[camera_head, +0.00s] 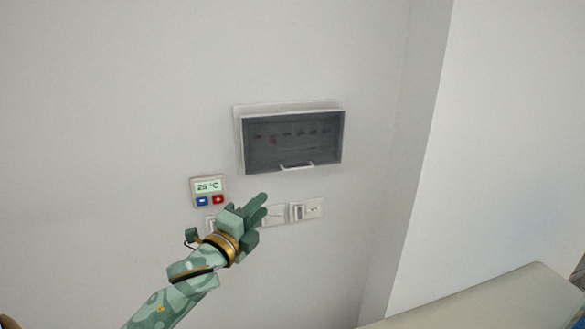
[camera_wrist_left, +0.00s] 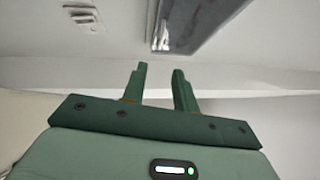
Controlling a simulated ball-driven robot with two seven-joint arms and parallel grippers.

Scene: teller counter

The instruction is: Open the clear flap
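The clear flap (camera_head: 293,150) is a see-through cover on a shallow wall box, and dark contents with several reddish marks show behind it. It looks closed, with a pale handle (camera_head: 297,166) at its lower edge. In the left wrist view the box (camera_wrist_left: 205,22) is at the top, beyond the fingers. My left gripper (camera_head: 264,206) is below the box and left of the handle, apart from it. In the left wrist view its two green fingers (camera_wrist_left: 160,80) stand apart with nothing between them. My right gripper is not in view.
A thermostat (camera_head: 208,190) reading 25 °C, with blue and red buttons, is on the wall left of the box. Switch plates (camera_head: 307,210) sit below the box, partly behind my left gripper. A wall corner and a beige surface (camera_head: 500,300) are at the right.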

